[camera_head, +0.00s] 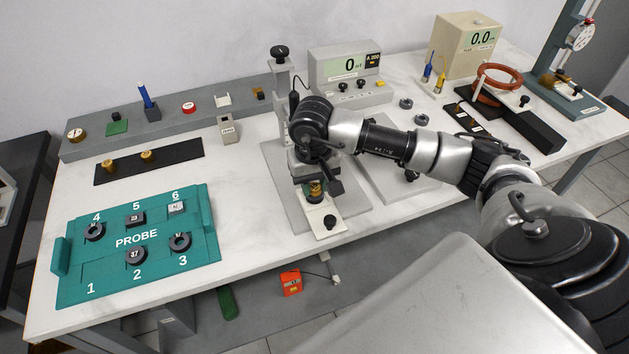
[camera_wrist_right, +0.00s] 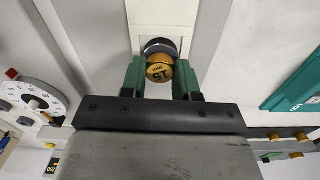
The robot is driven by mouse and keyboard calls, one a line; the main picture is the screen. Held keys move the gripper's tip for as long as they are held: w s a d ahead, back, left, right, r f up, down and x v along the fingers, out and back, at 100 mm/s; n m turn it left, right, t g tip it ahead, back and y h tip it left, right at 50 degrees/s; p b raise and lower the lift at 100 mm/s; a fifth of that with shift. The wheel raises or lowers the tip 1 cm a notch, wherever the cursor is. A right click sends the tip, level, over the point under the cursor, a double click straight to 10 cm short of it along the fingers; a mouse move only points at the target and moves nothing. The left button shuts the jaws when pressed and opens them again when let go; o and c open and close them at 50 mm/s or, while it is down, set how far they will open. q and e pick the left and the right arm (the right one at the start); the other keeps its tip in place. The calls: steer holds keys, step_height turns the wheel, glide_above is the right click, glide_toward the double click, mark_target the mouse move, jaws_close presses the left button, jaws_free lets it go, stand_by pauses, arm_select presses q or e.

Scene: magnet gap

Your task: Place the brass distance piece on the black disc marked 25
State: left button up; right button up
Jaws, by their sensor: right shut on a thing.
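My right gripper (camera_head: 316,186) is low over a pale plate (camera_head: 322,213) at the front middle of the bench. It is shut on a brass distance piece (camera_head: 316,189). In the right wrist view the brass piece (camera_wrist_right: 160,72) shows a face marked 15 between the green fingers of the gripper (camera_wrist_right: 161,80). A dark round disc (camera_wrist_right: 158,46) shows right behind the brass piece; its marking is hidden, and I cannot tell whether the two touch. My left gripper is not in view.
A teal tray (camera_head: 125,276) at left holds several dark magnets and rings. Two brass pieces stand on a black strip (camera_head: 180,153) behind it. A black knob (camera_head: 330,222) sits at the pale plate's front. A meter reading 0 (camera_head: 349,66) stands behind my arm.

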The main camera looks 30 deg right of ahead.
mark_target(313, 187)
steer(key=shift+f+b, duration=0.35)
steer(key=shift+f, duration=0.05)
steer(key=o, duration=0.9)
steer(key=shift+o, duration=0.2)
steer(key=shift+r, duration=0.1)
step_height(313, 187, up, 12)
steer(key=shift+r+b, duration=0.15)
steer(key=shift+b, duration=0.2)
steer(key=shift+a, duration=0.15)
